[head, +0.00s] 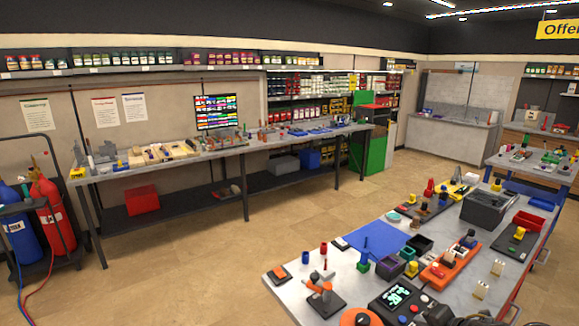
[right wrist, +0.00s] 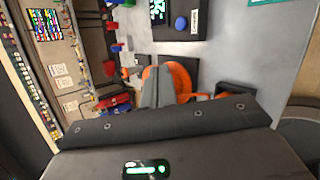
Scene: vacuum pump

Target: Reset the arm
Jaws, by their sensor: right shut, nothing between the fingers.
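My right gripper (right wrist: 157,88) is in the right wrist view, with its grey fingers together and nothing between them. It is in front of an orange round part (right wrist: 183,80) at the grey workbench; I cannot tell whether it touches it. In the head view an orange round part (head: 356,317) is cut off at the bottom edge. To its left, a small device with an orange lever (head: 318,287) stands on a dark base plate. No vacuum pump can be told apart with certainty. My left gripper is not in view.
The near workbench (head: 290,293) is crowded. It holds a digital display box (head: 397,297), a blue mat (head: 375,241), an orange fixture (head: 448,266) and a dark box (head: 487,209). Red and blue cylinders (head: 52,205) stand far left. The floor (head: 210,260) between benches is clear.

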